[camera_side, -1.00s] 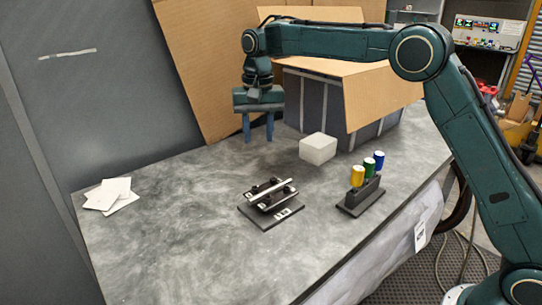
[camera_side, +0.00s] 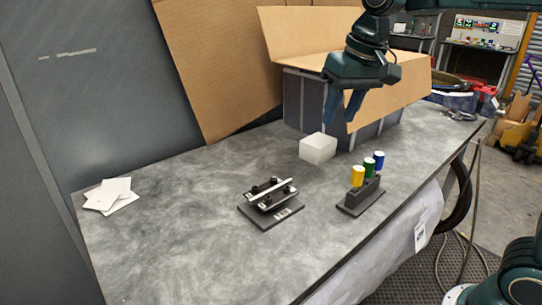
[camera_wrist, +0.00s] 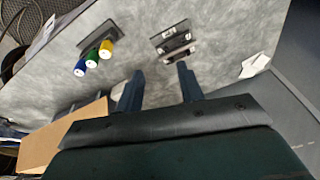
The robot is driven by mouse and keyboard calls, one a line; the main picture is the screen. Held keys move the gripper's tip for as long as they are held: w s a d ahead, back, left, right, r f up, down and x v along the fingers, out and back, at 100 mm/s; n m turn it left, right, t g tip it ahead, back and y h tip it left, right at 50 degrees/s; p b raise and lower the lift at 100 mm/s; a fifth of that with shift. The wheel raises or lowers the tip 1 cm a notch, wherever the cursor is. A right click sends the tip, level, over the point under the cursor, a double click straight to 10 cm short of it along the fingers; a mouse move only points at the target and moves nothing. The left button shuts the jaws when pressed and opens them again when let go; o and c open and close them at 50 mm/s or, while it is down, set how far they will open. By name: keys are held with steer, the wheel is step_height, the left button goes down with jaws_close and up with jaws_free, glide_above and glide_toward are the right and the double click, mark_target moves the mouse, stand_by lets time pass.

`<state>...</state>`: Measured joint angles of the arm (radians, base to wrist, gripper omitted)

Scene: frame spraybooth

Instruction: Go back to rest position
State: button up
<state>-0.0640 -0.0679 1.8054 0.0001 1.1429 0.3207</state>
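My gripper (camera_side: 343,108) is raised above the back of the table, in front of the open cardboard-flapped box. Its two blue fingers point down and stand apart with nothing between them. In the wrist view my gripper (camera_wrist: 160,80) also shows its fingers spread and empty. The task names no object.
A white block (camera_side: 318,149) sits below the gripper, before the box (camera_side: 300,100). A dark holder (camera_side: 360,197) bears yellow, green and blue-capped cylinders. A black fixture (camera_side: 270,203) with metal bars is mid-table. White sheets (camera_side: 110,195) lie left. The table front is clear.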

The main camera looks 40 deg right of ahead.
steer(key=s+d+f+n+t, duration=0.1)
steer(key=s+f, duration=0.2)
steer(key=s, duration=0.6)
steer(key=s+d+f+n+t, duration=0.1)
steer(key=s+f+n, duration=0.1)
steer(key=s, duration=0.8)
steer(key=shift+d+f+t, duration=0.2)
steer(key=shift+f+t, duration=0.1)
steer(key=shift+f, duration=0.55)
